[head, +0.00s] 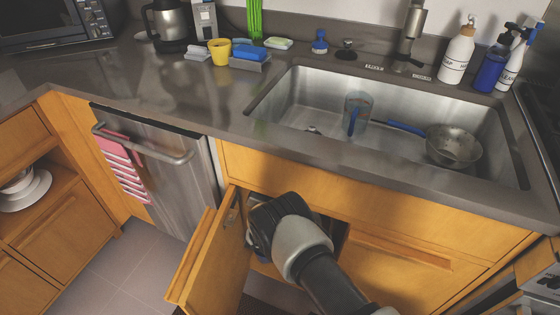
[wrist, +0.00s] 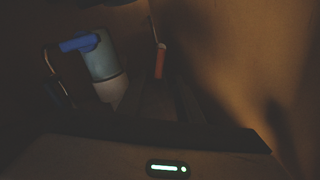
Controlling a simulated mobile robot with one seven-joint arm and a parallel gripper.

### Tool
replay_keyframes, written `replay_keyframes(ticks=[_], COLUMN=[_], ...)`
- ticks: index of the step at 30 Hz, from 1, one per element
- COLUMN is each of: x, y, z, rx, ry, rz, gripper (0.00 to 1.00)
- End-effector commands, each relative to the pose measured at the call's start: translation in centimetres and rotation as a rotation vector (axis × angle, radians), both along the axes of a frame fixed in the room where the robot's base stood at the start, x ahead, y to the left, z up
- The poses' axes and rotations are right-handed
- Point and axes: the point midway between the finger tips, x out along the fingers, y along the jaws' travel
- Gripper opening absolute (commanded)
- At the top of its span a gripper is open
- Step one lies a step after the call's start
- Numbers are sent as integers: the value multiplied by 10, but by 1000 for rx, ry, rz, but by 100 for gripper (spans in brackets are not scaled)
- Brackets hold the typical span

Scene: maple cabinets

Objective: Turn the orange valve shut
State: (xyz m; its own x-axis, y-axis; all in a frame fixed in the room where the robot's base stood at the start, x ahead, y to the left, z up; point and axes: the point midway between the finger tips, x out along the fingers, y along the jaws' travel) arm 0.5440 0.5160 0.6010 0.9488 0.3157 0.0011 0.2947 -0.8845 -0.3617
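In the dark wrist view, a small orange-red upright piece (wrist: 160,61) shows near the middle, beyond my gripper. It looks like the orange valve's handle, but the pipe around it is too dark to make out. My gripper (head: 262,224) reaches into the open cabinet under the sink, and its fingertips are hidden in the head view. The valve is hidden in the head view.
The cabinet door (head: 217,262) is open left of my arm. A lit tan wall (wrist: 235,60) closes the right side. The sink (head: 300,105) is above.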

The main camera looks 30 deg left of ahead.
Motion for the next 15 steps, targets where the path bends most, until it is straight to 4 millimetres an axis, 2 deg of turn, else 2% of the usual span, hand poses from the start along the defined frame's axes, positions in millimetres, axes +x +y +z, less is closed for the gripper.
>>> replay_keyframes(ticks=[3,9,15], x=[26,62,82], y=[8,20,27], z=[-4,-3,-2], rx=[3,3,0], ry=[-2,0,-1], rz=[-2,-2,0], gripper=[32,32,32])
